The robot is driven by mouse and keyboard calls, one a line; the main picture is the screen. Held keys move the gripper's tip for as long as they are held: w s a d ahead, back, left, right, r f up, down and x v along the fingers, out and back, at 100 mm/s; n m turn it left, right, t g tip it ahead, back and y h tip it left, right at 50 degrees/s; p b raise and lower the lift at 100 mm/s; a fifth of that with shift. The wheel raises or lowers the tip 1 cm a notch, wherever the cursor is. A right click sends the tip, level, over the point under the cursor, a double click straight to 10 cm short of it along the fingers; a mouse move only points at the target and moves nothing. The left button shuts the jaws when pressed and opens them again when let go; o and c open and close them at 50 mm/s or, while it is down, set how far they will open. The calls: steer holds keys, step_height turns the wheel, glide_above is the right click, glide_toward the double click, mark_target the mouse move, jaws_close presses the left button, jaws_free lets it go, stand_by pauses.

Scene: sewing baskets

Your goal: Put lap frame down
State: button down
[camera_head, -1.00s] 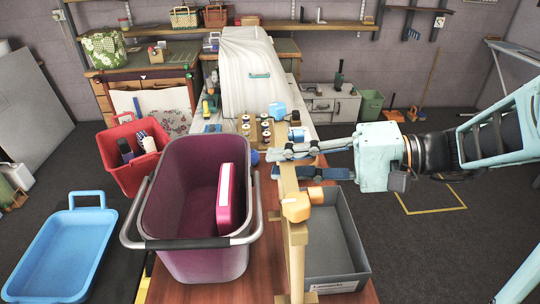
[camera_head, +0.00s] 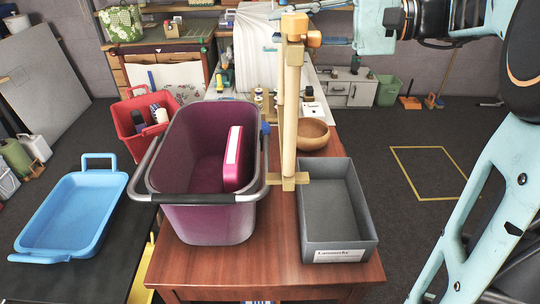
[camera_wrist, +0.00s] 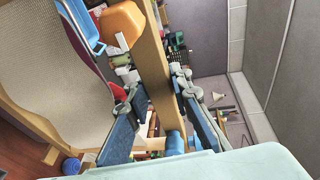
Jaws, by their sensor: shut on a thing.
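The wooden lap frame (camera_head: 291,110) is seen nearly edge-on in the head view, roughly upright between the purple basket and the grey box. Its orange knob (camera_head: 294,24) is near the top, and its lower end (camera_head: 289,181) is low by the box; I cannot tell whether it touches anything. My gripper is at the top edge of the head view, partly cut off. In the wrist view my gripper (camera_wrist: 152,92) is shut on a wooden bar of the lap frame (camera_wrist: 154,60), with its pale mesh (camera_wrist: 60,65) at left.
The purple basket (camera_head: 213,220) holds a pink-and-white item (camera_head: 233,160). The grey box (camera_head: 338,244) looks empty, with a wooden bowl (camera_head: 313,135) behind it. A blue tray (camera_head: 70,215) and red basket (camera_head: 126,122) are at left. Bare wood (camera_head: 270,260) shows at the table front.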

step_height(320, 180, down, 26)
steer(key=b, duration=0.3)
steer(key=shift+b, duration=0.4)
steer(key=c, duration=1.7)
jaws_free()
steer(key=shift+r, duration=0.1)
steer(key=v, duration=1.2)
steer(key=shift+p, duration=0.3)
